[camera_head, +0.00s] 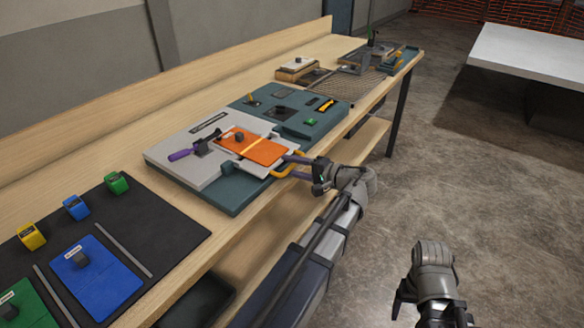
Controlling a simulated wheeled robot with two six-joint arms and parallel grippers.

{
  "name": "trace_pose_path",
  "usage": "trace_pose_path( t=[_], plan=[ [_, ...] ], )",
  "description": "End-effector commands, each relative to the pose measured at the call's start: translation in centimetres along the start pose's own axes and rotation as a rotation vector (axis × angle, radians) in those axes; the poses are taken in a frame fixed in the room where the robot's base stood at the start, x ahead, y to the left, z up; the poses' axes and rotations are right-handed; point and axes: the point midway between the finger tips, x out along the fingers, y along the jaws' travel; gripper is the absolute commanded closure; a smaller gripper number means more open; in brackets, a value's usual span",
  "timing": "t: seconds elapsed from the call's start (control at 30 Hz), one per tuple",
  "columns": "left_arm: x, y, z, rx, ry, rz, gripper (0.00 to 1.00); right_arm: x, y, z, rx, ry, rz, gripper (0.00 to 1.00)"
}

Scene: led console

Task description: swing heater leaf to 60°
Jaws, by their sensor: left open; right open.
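An orange leaf (262,151) with a pale stripe lies on a light grey panel (166,158) on the console; it looks nearly flat, and I cannot read its angle. I take it to be the heater leaf. A yellow-orange loop handle (283,171) is at its near right edge. My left gripper (298,167) is open at this handle, its fingers reaching in from the right; whether they touch it I cannot tell. My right gripper (428,307) is open and empty over the floor at the lower right, partly cut off by the frame's bottom.
A purple-handled lever (182,154) is left of the leaf. A teal panel (300,124) with small parts lies behind. A black mat (150,228) with coloured blocks and a blue plate (97,278) is in the left foreground. Floor right of the bench is clear, up to a white table (530,55).

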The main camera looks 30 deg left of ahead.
Motion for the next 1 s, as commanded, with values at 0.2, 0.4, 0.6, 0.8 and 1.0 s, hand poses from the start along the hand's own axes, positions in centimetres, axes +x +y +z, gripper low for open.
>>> trace_pose_path(
  t=[0.2,0.4,0.6,0.8,1.0],
  plan=[
    [0.05,-0.01,0.01,0.000,0.000,0.000,0.53,-0.01,0.00,0.00,0.000,0.000,0.000,0.22],
    [0.03,-0.01,0.01,0.000,0.000,0.000,0.73,0.00,0.00,0.00,0.000,0.000,0.000,0.22],
    [0.02,0.00,0.01,0.000,0.000,0.000,0.95,0.00,0.00,0.00,0.000,0.000,0.000,0.22],
    [0.02,0.01,0.01,0.000,0.000,0.001,1.00,0.00,0.00,0.00,0.000,0.000,0.000,0.22],
    [0.02,0.02,0.01,0.000,0.000,0.001,1.00,0.00,0.00,0.00,0.000,0.000,0.000,0.22]
  ],
)
